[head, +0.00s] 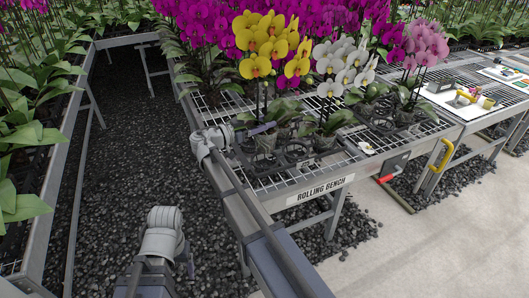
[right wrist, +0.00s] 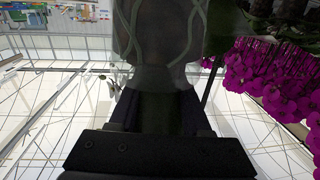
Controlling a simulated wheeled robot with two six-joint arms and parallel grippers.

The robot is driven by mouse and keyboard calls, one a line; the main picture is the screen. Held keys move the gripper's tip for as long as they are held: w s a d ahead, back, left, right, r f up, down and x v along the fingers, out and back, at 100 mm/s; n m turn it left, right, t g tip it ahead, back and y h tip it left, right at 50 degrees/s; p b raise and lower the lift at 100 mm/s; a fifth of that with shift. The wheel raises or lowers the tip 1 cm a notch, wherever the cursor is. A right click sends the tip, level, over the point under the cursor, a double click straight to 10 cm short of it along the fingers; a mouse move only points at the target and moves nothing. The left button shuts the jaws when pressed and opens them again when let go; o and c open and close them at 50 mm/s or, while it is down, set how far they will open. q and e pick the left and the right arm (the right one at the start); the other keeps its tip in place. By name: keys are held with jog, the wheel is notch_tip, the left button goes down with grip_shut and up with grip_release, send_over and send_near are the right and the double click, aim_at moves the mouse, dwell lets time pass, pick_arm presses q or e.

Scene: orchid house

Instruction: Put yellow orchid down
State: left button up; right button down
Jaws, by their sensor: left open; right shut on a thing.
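The yellow orchid (head: 256,66) stands upright at the near left part of the rolling bench (head: 320,189), its blooms high above its clear pot (head: 265,143). My right gripper (head: 256,130) reaches over the bench edge and is shut on this pot. The right wrist view shows the clear pot (right wrist: 165,30) with pale roots between the dark fingers. I cannot tell whether the pot base touches the bench. My left gripper (head: 189,267) is open and empty, low over the gravel left of the bench; its fingers show only in small part.
A white orchid (head: 345,65) stands right of the yellow one, and a pink orchid (head: 426,45) further right. Magenta orchids (head: 205,30) crowd behind. Dark ring holders (head: 297,152) sit on the wire mesh near the front. A gravel aisle (head: 125,130) lies left.

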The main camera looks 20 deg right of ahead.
aim_at(264, 143)
jog(key=shift+f+b, duration=3.75)
jog(key=shift+f, duration=0.5)
jog(key=shift+f, duration=0.1)
jog(key=shift+f, duration=0.15)
jog(key=shift+c, duration=1.8)
grip_release()
